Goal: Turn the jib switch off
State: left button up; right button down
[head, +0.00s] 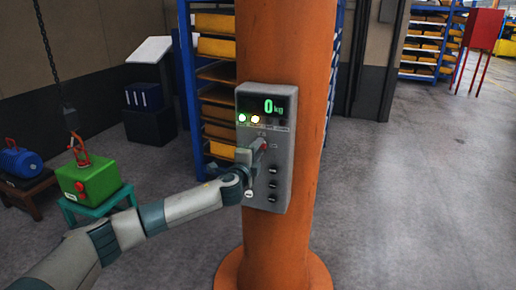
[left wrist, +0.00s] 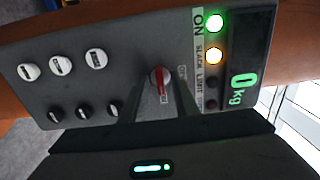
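The jib switch is a rotary knob with a red bar (left wrist: 159,80) on the grey control box (head: 280,180), which is fixed to the orange column (head: 285,45). My left gripper (head: 260,148) is at the box front, covering much of the knob in the head view. In the left wrist view its two fingers (left wrist: 160,92) stand on either side of the knob, apart from each other; whether they touch it is unclear. The green lamp (left wrist: 214,23) beside "ON" is lit, and the amber lamp (left wrist: 214,55) beside "SLACK" is lit. The display (left wrist: 243,88) reads 0 kg. My right gripper is not in view.
Several white buttons (left wrist: 61,65) and dark buttons (left wrist: 83,113) share the panel. At left, a green casting (head: 88,183) sits on a teal stand under a chain hook (head: 70,117). A blue casting (head: 20,163) stands beside it. Floor at right is clear.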

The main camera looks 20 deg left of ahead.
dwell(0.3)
pick_arm(q)
grip_shut()
jog(key=shift+f, duration=0.1)
jog(key=n+b, duration=0.5)
jog(key=n, duration=1.3)
dwell(0.3)
dwell(0.4)
